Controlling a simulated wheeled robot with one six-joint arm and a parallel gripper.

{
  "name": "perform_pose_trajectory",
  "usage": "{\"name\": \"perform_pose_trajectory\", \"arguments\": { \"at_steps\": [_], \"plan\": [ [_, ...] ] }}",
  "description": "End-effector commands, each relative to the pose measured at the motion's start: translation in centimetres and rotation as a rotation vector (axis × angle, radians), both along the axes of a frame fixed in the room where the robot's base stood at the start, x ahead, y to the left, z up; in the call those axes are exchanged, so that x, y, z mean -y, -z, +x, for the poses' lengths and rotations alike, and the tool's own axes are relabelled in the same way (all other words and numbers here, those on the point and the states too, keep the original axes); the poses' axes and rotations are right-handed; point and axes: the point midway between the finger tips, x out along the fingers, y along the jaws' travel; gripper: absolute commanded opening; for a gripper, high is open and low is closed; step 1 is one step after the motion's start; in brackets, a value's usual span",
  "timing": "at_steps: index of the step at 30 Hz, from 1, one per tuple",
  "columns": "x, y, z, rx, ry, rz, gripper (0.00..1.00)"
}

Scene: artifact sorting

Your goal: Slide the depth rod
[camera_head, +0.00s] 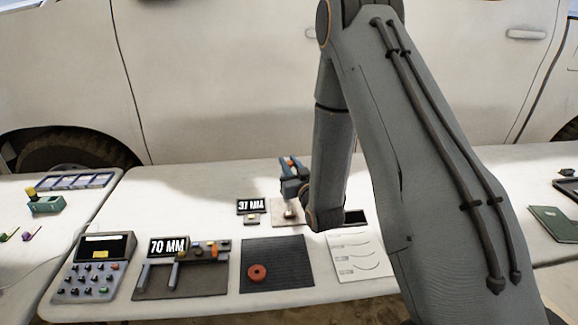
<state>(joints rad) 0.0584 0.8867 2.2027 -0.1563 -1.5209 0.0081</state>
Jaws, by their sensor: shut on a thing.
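My gripper (291,202) is at the small pale-based depth station (281,222), beside a black display (250,205) that seems to read 37 MM. It points down and is shut on a small part there, which appears to be the depth rod. The rod itself is too small and too covered by the fingers to make out clearly. An orange and blue piece (290,163) shows at the top of the gripper.
A caliper-like device with a 70 MM display (168,247) stands front left, next to a keypad console (95,265). A red ring (257,274) lies on a dark mat (290,258). A drawing sheet (358,262) lies right of it.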

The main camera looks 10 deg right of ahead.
Motion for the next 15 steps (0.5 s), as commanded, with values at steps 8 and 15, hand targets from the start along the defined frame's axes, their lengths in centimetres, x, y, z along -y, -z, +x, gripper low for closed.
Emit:
{"name": "perform_pose_trajectory", "arguments": {
  "at_steps": [8, 15],
  "plan": [
    [0.00, 0.07, -0.02, -0.002, 0.000, 0.000, 0.39],
    [0.08, 0.19, -0.63, -0.004, 0.000, 0.000, 0.39]
  ]
}}
